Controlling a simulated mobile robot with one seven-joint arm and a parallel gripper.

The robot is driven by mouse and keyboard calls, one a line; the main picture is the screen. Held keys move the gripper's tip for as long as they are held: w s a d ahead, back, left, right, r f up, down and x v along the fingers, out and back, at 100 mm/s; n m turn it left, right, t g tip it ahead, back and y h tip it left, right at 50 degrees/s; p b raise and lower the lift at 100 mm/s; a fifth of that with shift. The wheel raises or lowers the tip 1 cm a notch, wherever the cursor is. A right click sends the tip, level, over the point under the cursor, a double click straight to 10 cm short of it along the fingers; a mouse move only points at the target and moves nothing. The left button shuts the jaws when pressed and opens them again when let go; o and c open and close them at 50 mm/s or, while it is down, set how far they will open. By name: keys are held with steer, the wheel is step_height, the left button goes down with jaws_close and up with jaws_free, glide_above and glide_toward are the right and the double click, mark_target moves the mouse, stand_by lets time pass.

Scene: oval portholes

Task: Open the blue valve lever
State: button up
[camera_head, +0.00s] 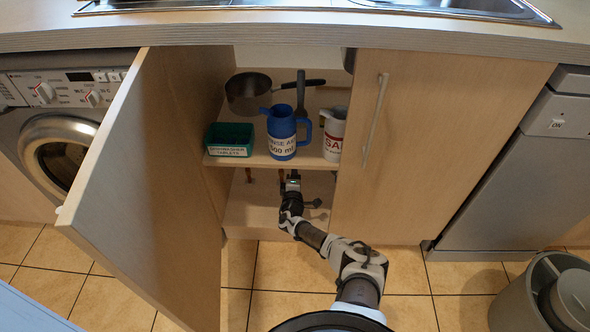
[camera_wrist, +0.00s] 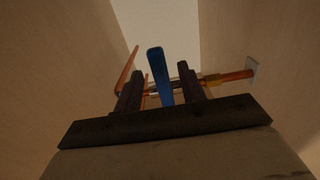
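The blue valve lever (camera_wrist: 160,75) stands upright in the middle of the wrist view, between the two fingers of my gripper (camera_wrist: 160,85). A gap shows between the lever and each finger, so the gripper is open around it. Whether a finger touches the lever lower down is hidden. A copper pipe (camera_wrist: 228,76) with a brass fitting runs crosswise behind the fingers to a wall plate at the right. In the head view my gripper (camera_head: 292,177) reaches into the cupboard below the shelf. The lever is not distinguishable there.
The cupboard door (camera_head: 145,180) stands open at left; the right door (camera_head: 420,150) is shut. The shelf (camera_head: 255,160) above my gripper holds a blue jug (camera_head: 282,135), a white jug (camera_head: 333,135), a green box (camera_head: 230,139) and a pan (camera_head: 248,95). A grey bin (camera_head: 525,300) stands at right.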

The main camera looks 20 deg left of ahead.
steer(key=shift+b+x, duration=0.45)
steer(key=shift+x, duration=1)
jaws_close()
